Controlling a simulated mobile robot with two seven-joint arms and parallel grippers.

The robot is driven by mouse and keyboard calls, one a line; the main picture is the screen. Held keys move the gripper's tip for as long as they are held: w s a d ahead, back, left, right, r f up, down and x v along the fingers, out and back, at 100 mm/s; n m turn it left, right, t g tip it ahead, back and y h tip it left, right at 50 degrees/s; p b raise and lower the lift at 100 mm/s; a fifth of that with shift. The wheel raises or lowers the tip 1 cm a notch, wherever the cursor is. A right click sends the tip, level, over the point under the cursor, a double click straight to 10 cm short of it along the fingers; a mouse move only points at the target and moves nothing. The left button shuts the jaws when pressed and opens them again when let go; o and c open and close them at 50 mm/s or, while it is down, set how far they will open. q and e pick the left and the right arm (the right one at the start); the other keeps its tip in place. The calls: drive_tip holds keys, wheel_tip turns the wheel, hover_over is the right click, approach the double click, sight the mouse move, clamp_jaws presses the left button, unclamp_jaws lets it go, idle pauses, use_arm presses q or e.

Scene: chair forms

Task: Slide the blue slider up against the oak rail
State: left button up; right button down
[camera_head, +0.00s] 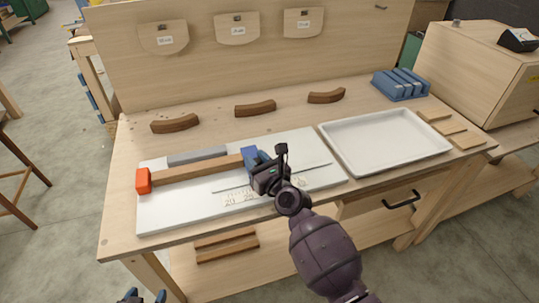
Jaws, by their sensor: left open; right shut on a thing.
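The blue slider (249,154) stands on the white board (165,218), at the right end of the oak rail (197,168). The rail lies lengthwise on the board, its left end at an orange-red block (143,181). The slider's left side is very close to the rail's right end; I cannot tell whether they touch. My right gripper (259,168) is shut on the blue slider, and its dark body hides part of it. My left gripper (142,297) is open and empty at the bottom edge, off the table's front, mostly out of view.
A grey bar (197,156) lies behind the rail. A printed scale (240,197) and a thin slot are in front. An empty white tray (385,140) stands to the right. Curved brown pieces (255,108) lie behind, and a blue rack (401,84) is at back right.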

drive_tip(key=shift+s+a, duration=0.15)
drive_tip(key=shift+a, duration=0.25)
drive_tip(key=c, duration=0.9)
unclamp_jaws()
drive_tip(key=shift+d, duration=0.1)
drive_tip(key=shift+o, duration=0.2)
drive_tip(key=v, duration=1)
drive_tip(key=shift+s+d+f, duration=0.1)
drive_tip(key=shift+s+d, duration=0.1)
drive_tip(key=shift+s, duration=0.1)
